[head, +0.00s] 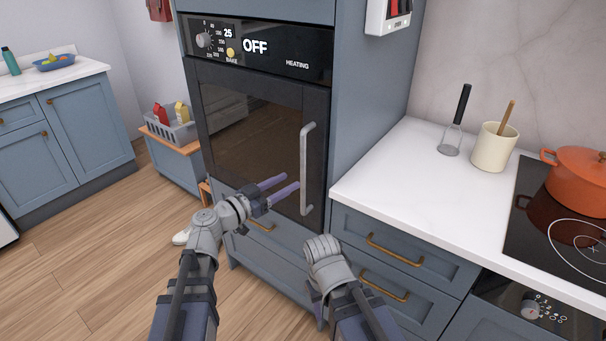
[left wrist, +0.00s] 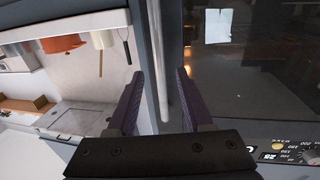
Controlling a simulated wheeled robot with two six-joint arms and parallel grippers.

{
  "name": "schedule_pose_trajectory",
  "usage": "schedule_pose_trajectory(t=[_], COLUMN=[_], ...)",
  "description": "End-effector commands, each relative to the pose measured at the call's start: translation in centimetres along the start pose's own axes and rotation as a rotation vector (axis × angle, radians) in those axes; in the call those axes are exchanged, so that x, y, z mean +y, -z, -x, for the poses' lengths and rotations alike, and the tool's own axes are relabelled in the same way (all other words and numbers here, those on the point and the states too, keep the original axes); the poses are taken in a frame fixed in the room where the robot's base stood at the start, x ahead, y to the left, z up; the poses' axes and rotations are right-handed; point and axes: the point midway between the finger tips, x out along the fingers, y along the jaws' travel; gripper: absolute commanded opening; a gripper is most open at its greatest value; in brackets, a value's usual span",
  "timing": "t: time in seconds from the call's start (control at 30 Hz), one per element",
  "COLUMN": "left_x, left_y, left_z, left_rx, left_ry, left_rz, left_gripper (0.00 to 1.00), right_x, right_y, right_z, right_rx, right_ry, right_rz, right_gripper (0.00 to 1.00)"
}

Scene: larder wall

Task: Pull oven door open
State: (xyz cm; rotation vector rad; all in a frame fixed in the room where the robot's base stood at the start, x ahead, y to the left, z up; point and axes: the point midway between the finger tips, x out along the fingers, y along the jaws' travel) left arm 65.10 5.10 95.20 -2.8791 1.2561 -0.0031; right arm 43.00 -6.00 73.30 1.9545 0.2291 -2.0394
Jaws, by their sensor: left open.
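The built-in oven's dark door (head: 255,135) is shut, below a control panel reading OFF. Its long grey upright handle (head: 305,160) is on the door's right side. My left gripper (head: 291,184) is open in front of the door, its purple fingertips just left of the handle in the head view. In the left wrist view the handle (left wrist: 163,60) runs between the two open fingers (left wrist: 160,76); contact cannot be told. My right gripper (head: 318,298) is low in front of the drawers, mostly hidden behind its own wrist.
Drawers with brass handles (head: 395,250) are below. A grey basket (head: 172,125) stands left. Wooden floor is open at left.

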Motion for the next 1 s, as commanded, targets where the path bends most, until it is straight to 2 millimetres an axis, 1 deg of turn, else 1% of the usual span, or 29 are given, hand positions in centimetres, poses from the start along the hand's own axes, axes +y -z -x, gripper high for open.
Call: schedule_pose_trajectory(t=[0.03,0.2,0.3,0.4,0.57,0.83,1.0], left_x=[-0.1,-0.1,-0.1,0.0,0.1,0.1,0.1], left_y=[0.0,0.0,0.0,0.0,0.0,0.0,0.0], left_z=[-1.0,-3.7,-5.0,-6.0,-6.7,-6.7,-6.7], left_rx=[0.0,-0.001,-0.001,-0.001,-0.001,-0.001,-0.001], left_ry=[-0.004,-0.003,-0.004,-0.003,-0.002,-0.001,-0.002], left_rz=[0.0,0.001,0.001,0.001,0.001,0.001,0.001], left_gripper=[0.51,0.51,0.51,0.51,0.51,0.51,0.32], right_x=[0.0,0.0,0.0,0.0,0.0,0.0,0.0], right_y=[0.0,0.0,0.0,0.0,0.0,0.0,0.0], right_z=[0.0,0.0,0.0,0.0,0.0,0.0,0.0], right_rx=[0.0,0.0,0.0,0.0,0.0,0.0,0.0], right_ry=[0.0,0.0,0.0,0.0,0.0,0.0,0.0], right_rz=[0.0,0.0,0.0,0.0,0.0,0.0,0.0], right_gripper=[0.5,0.5,0.5,0.5,0.5,0.5,0.5])
